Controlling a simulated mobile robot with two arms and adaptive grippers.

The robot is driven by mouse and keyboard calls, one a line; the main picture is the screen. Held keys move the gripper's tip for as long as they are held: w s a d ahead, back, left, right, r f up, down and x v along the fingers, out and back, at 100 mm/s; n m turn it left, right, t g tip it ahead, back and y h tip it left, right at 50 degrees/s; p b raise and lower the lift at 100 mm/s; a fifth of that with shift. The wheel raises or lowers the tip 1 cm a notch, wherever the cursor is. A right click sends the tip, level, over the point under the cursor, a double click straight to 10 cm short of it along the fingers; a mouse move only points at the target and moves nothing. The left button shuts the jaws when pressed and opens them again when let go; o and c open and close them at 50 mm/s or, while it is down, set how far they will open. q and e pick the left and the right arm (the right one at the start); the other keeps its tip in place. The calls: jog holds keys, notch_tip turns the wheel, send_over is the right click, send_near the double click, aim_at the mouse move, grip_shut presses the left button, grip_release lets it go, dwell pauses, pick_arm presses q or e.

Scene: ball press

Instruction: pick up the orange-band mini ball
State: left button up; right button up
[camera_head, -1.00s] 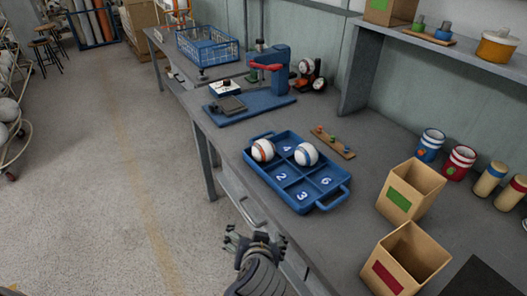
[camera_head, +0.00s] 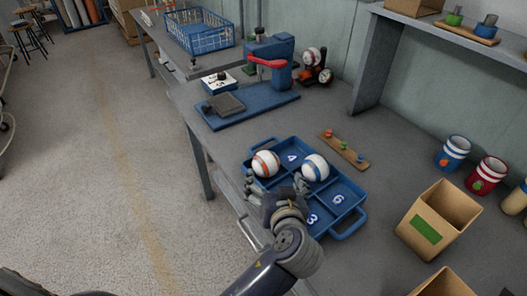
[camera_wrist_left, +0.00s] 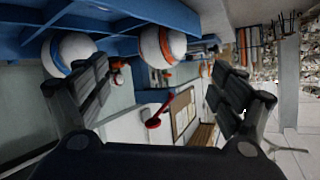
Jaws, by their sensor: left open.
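The orange-band mini ball (camera_head: 265,163), white with an orange band, sits in a back-left compartment of the blue numbered tray (camera_head: 347,231). It also shows in the left wrist view (camera_wrist_left: 163,46), between the spread fingers. My left gripper (camera_head: 276,187) is open and empty at the tray's near side, just in front of the orange-band ball, fingers pointing toward it. A white ball with a blue band (camera_head: 315,167) sits in the tray to the right, behind the right-hand finger. The gripper and forearm hide part of the tray's near left. My right gripper is not in view.
A blue press with a red handle (camera_head: 268,66) stands behind the tray. A wooden strip with coloured pegs (camera_head: 344,149) lies beside it. An open cardboard box with a green label (camera_head: 438,218) stands to the right. Bench space between tray and press is clear.

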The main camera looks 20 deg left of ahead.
aim_at(268, 169)
pick_arm(q)
jog(key=shift+x, duration=2.35)
jog(key=shift+w+a+f+p, duration=0.1)
jog(key=shift+w+a+p, duration=0.1)
jog(key=shift+w+p, duration=0.1)
jog(key=x, duration=0.4)
jog(key=shift+a+f+p, duration=0.1)
jog(key=shift+p, duration=0.3)
jog(key=shift+w+a+f, duration=0.1)
jog(key=shift+w+f, duration=0.1)
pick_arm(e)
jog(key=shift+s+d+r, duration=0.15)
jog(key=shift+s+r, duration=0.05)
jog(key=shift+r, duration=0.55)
pick_arm(q)
jog(key=shift+c, duration=0.5)
